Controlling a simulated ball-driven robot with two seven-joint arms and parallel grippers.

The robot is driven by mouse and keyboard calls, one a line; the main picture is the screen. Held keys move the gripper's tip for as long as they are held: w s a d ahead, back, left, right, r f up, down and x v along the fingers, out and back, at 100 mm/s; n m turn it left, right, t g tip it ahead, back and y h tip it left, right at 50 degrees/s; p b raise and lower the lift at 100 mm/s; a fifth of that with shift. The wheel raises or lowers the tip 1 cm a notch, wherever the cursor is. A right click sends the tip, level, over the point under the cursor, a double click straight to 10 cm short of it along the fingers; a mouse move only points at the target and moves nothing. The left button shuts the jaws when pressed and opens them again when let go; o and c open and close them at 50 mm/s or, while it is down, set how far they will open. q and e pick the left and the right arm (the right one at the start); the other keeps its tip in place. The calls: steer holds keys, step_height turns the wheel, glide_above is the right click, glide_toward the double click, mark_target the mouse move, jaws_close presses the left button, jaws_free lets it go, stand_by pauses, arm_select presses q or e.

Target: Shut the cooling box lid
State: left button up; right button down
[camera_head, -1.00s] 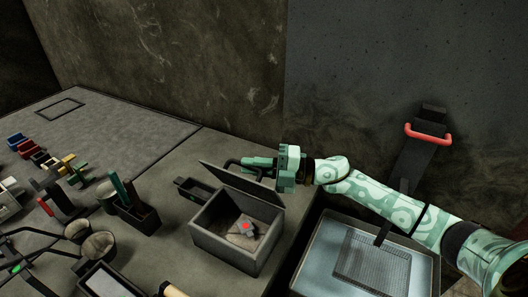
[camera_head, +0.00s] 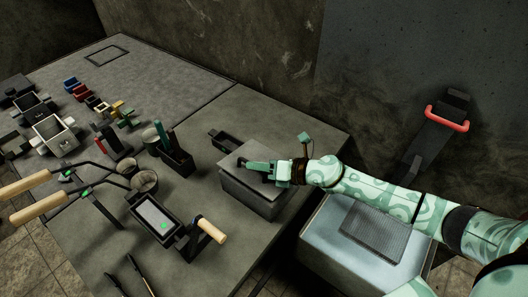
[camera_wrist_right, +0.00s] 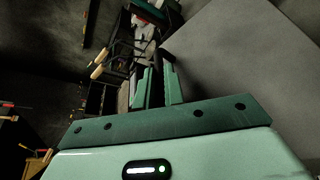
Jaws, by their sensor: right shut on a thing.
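The cooling box (camera_head: 250,197) is a grey box near the right edge of the bench. Its lid (camera_head: 283,157) lies across the top and hides the inside; I cannot tell if a thin gap remains at the rim. My right gripper (camera_head: 250,165) is over the lid, shut on the dark lid handle (camera_head: 242,161). In the right wrist view, the fingers (camera_wrist_right: 157,88) point away from me, and what they grip is hard to make out. My left gripper is not in view.
A small dark open tray (camera_head: 226,141) is behind the box. A tank with a mesh (camera_head: 362,232) is below my right arm.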

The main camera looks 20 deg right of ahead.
steer(key=shift+s+a+f+n+h+p, duration=0.15)
steer(key=shift+a+f+n+h+p, duration=0.15)
steer(key=shift+f, duration=0.25)
steer(key=shift+s+a+f+n+h+p, duration=0.1)
steer(key=shift+a+f+n+h, duration=0.1)
steer(key=shift+f+n, duration=0.25)
steer(key=shift+f, duration=0.15)
steer(key=shift+s+f, duration=0.1)
steer(key=shift+s, duration=0.05)
steer(key=c, duration=1.5)
jaws_free()
steer(key=shift+d+r, duration=0.2)
steer(key=p+v, duration=0.1)
steer(key=v, duration=1.4)
steer(key=shift+s+d, duration=0.15)
steer(key=shift+s, duration=0.3)
